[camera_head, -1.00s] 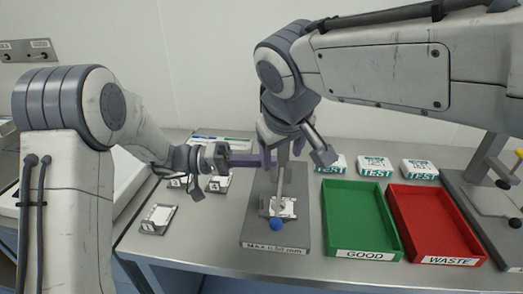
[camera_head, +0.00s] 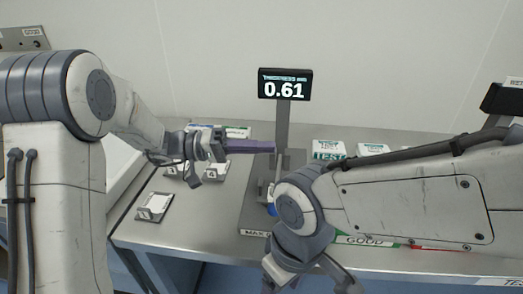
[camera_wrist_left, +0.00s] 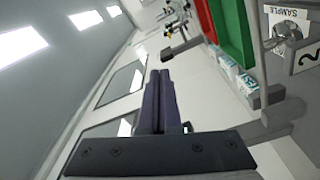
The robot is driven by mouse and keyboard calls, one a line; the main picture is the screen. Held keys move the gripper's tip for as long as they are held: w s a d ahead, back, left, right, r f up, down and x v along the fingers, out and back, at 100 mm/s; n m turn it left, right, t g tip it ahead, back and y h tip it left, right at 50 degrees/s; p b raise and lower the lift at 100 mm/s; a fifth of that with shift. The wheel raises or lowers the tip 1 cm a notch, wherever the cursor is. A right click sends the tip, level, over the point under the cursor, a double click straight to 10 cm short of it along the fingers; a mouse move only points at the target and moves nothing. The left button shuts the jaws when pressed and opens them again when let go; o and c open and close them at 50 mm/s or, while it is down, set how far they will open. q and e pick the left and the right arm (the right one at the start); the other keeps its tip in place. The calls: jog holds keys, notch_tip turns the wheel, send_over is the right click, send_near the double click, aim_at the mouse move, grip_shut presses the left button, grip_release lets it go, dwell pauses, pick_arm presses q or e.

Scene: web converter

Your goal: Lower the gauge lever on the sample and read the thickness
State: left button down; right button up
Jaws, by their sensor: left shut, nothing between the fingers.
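The thickness gauge stands mid-bench, its display (camera_head: 285,88) reading 0.61 on a grey post (camera_head: 282,128). Its base plate (camera_head: 248,212) shows at the left of my right wrist, with a cut-off "MAX" label. The blue lever knob (camera_head: 271,209) peeks out beside that wrist; most of the lever and the sample spot are hidden. My left gripper (camera_head: 272,148) is shut and empty, its purple fingers in front of the post; they also show in the left wrist view (camera_wrist_left: 160,78). My right gripper (camera_head: 312,280) hangs in front of the gauge base, partly out of frame.
Sample holders (camera_head: 154,206) stand left of the gauge. Boxes marked TEST (camera_head: 328,149) are behind my right forearm, which covers most of the GOOD and WASTE trays.

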pick_arm(q)
jog(key=shift+r, duration=0.1)
jog(key=w+a+b, duration=0.1)
jog(key=a+b, duration=0.1)
jog(key=a, duration=0.8)
jog(key=s+d+f+g+y+p, duration=0.1)
jog(key=s+d+f+g+y, duration=0.1)
jog(key=s+d+y, duration=0.35)
jog(key=s+d+f+g+y+p, duration=0.1)
jog(key=s+d+g+y+p, duration=0.15)
jog(key=s, duration=0.55)
jog(key=s+a+f+m+t+y+p, duration=0.1)
jog(key=s+a+f+t+y, duration=0.1)
jog(key=s+t+y, duration=0.1)
jog(key=s+a+f+t+y+p, duration=0.1)
jog(key=s+a+f+t+y, duration=0.2)
jog(key=s+y, duration=0.3)
jog(key=shift+s+a+m+p, duration=0.3)
jog(key=shift+s+m, duration=0.1)
jog(key=shift+s, duration=0.8)
